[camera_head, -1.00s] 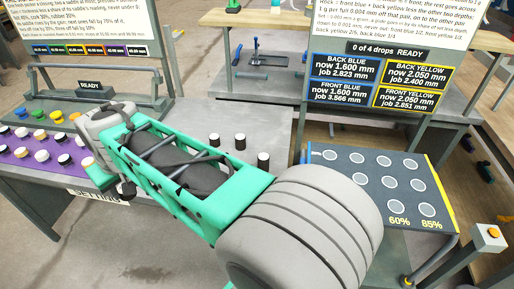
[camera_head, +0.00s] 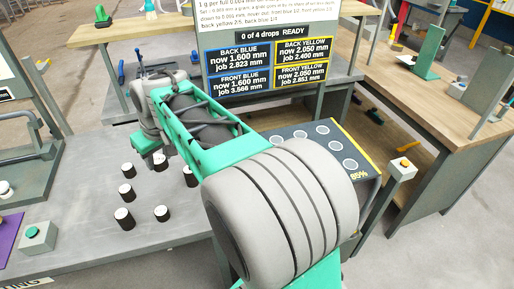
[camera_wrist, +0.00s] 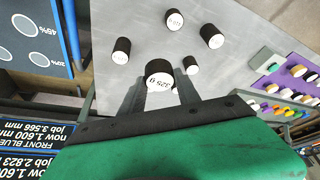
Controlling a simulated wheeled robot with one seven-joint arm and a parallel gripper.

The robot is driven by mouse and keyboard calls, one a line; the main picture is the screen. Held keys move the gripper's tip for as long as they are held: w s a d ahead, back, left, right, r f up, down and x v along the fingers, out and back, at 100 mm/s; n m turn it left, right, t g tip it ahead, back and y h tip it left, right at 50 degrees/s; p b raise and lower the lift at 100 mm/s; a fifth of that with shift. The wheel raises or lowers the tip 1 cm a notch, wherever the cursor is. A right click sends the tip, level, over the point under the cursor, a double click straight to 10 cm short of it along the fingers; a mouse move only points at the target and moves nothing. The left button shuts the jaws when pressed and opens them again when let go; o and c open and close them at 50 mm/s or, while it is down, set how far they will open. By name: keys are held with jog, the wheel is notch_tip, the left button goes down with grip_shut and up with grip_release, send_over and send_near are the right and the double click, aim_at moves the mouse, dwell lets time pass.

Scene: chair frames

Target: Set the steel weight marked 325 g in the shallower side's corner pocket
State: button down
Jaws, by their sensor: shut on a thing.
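The steel weight marked 325 g (camera_wrist: 158,80) is a short dark cylinder with a white labelled end. In the wrist view it sits between the two grey fingers of my gripper (camera_wrist: 160,88), which is shut on it over the grey bench. In the head view my arm hides much of this area, and I cannot tell which weight is the held one. The dark panel with round pale pockets (camera_head: 285,133) is right of my arm, partly hidden by it. Its pockets marked 45% and 20% show in the wrist view (camera_wrist: 62,30).
Several similar weights stand on the grey bench (camera_head: 70,195), including one at the front (camera_head: 123,218). A screen (camera_head: 272,70) reads blue 1.600 mm, yellow 2.050 mm, 0 of 4 drops. A green-button box (camera_head: 40,236) stands left; an orange-button post (camera_head: 402,168) stands right.

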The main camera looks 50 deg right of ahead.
jog(key=s+d+f+n+b, duration=0.1)
jog(key=d+f+b, duration=0.15)
jog(key=d, duration=1.05)
jog(key=s+d+f+b, duration=0.1)
jog(key=s+d+f, duration=0.15)
jog(key=d, duration=1.05)
jog(key=shift+y, duration=0.3)
jog(key=w+d+f+p, duration=0.1)
jog(key=w+d+f, duration=0.1)
jog(key=d+f, duration=0.1)
jog(key=w+d+f+p, duration=0.1)
jog(key=w+d+f, duration=0.1)
jog(key=d+f, duration=0.2)
jog(key=w+d+f+p, duration=0.1)
jog(key=d+f, duration=0.2)
jog(key=d, duration=0.2)
jog(key=shift+w+f, duration=0.3)
jog(key=shift+w, duration=0.1)
notch_tip(320, 180, down, 3)
jog(key=shift+r+p, duration=0.15)
jog(key=shift+p, duration=0.3)
